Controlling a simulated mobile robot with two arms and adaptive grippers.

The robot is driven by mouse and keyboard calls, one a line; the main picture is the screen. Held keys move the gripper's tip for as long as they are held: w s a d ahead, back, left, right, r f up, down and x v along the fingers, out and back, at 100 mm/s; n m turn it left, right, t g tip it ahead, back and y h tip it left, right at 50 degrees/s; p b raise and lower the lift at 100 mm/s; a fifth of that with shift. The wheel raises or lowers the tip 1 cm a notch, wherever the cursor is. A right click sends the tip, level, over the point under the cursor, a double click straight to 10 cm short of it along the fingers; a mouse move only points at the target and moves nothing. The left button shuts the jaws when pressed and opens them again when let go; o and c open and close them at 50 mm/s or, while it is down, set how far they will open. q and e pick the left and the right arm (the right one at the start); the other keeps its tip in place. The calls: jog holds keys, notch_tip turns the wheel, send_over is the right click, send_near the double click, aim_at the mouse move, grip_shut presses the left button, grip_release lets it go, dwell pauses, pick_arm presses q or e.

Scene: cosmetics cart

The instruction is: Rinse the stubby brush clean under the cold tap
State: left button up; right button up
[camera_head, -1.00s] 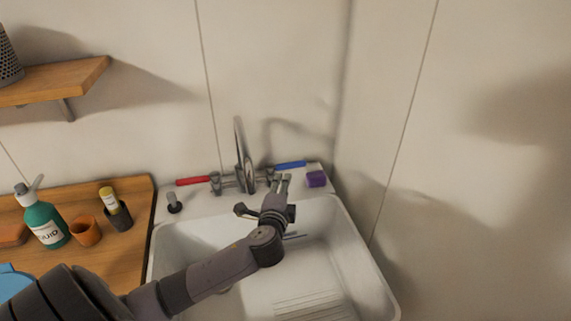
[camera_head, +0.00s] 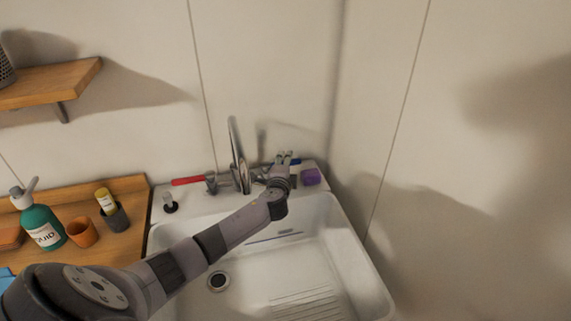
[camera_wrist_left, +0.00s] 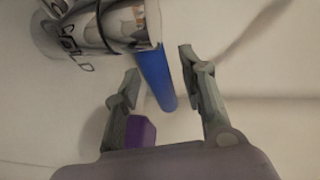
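My left gripper (camera_head: 284,158) is over the back rim of the sink, at the cold tap's blue lever (camera_head: 296,161). In the left wrist view the gripper (camera_wrist_left: 162,85) is open, with the blue lever (camera_wrist_left: 157,78) between its fingers. Whether either finger touches the lever, I cannot tell. The lever joins a chrome valve body (camera_wrist_left: 98,25) marked COLD. The chrome spout (camera_head: 238,155) stands left of my gripper. I cannot make out the stubby brush in either view. My right gripper is not in view.
A purple block (camera_head: 311,177) sits just right of my gripper. The red tap lever (camera_head: 187,181) is on the left. The white sink basin (camera_head: 260,270) looks empty. A green bottle (camera_head: 42,226), orange cup (camera_head: 82,232) and grey holder (camera_head: 116,217) stand on the wooden counter.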

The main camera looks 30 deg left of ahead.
pick_arm(q)
jog(key=shift+c, duration=0.5)
grip_shut()
jog(key=shift+f, duration=0.1)
dwell(0.4)
